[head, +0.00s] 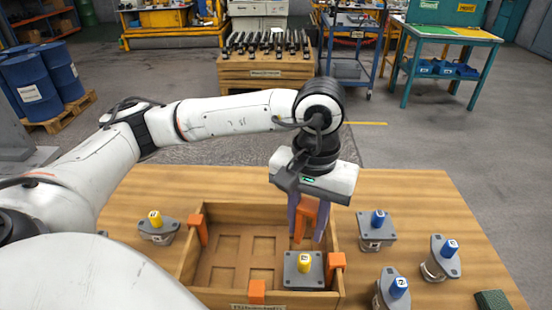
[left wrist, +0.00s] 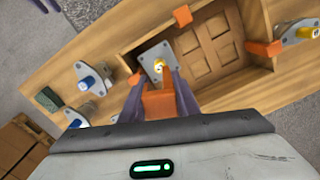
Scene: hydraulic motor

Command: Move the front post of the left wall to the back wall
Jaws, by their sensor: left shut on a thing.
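The wooden box (head: 225,207) stands on the table. My left gripper (head: 306,222) is shut on an orange post (head: 300,224), held upright over the right part of the box near its back wall. The held post also shows in the left wrist view (left wrist: 158,104). Whether its lower end touches the wall I cannot tell. One orange post (head: 198,230) sits on the left wall, one (head: 257,291) on the front wall and one (head: 336,263) on the right wall. Two small purple tips, perhaps my right gripper (left wrist: 46,4), show at the left wrist view's top edge.
A motor with a yellow shaft (head: 303,270) sits in the box's front right; the other recesses look empty. Another yellow-shafted motor (head: 158,229) stands left of the box. Blue-shafted motors (head: 376,232) stand on the right. A dark green block (head: 492,300) lies at the front right.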

